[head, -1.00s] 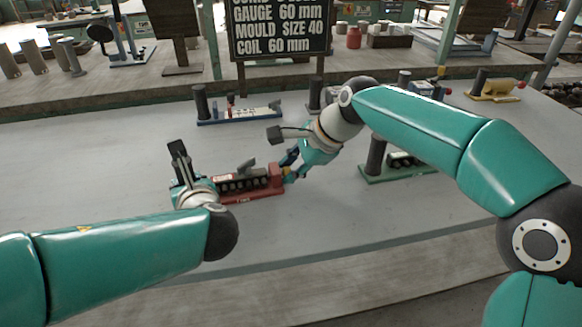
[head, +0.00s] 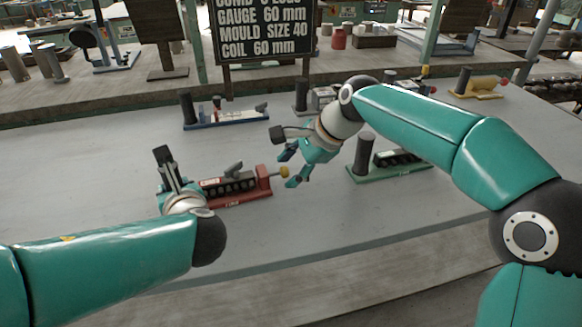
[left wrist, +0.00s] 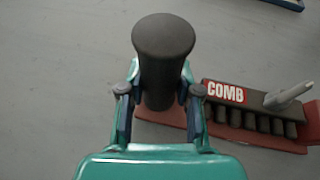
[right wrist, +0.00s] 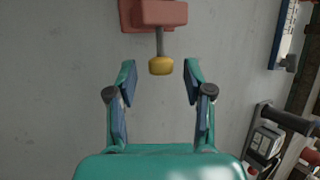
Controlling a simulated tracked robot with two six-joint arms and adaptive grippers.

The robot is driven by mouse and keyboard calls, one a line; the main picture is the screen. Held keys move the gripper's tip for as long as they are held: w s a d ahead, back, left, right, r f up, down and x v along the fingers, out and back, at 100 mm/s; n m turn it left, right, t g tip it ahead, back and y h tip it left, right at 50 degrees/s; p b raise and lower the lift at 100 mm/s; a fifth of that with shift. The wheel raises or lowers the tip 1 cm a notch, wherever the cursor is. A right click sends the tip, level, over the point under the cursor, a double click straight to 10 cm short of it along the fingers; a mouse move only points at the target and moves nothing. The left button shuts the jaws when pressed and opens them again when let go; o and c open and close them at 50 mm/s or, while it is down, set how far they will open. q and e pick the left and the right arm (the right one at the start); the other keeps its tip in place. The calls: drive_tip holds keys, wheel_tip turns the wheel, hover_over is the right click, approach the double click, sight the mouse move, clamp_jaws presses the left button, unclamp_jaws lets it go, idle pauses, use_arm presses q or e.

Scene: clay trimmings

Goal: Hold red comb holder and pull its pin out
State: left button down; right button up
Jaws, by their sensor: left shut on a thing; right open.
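The red comb holder (head: 264,184) stands on the table with a dark comb block labelled COMB (left wrist: 224,93). My left gripper (left wrist: 160,90) is shut on the holder's dark upright post (left wrist: 163,40). In the head view my left wrist hides that end. At the right end, a pin with a yellow knob (head: 284,172) sticks out of the red end block (right wrist: 160,12). The grey shaft shows between block and knob. My right gripper (right wrist: 159,80) is open, its fingertips on either side of the knob with gaps, not touching it.
A green holder (head: 390,172) stands right of my right gripper. A blue holder (head: 225,120) stands behind, and a yellow one (head: 478,92) at the far right. A dark sign (head: 265,32) rises at the back. The table's front middle is clear.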

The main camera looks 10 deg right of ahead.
use_arm(q)
drive_tip(key=shift+f, duration=0.2)
use_arm(e)
drive_tip(key=v, duration=1.2)
use_arm(q)
drive_tip(key=c, duration=0.8)
unclamp_jaws()
drive_tip(key=shift+o, duration=0.4)
drive_tip(key=shift+r, duration=0.1)
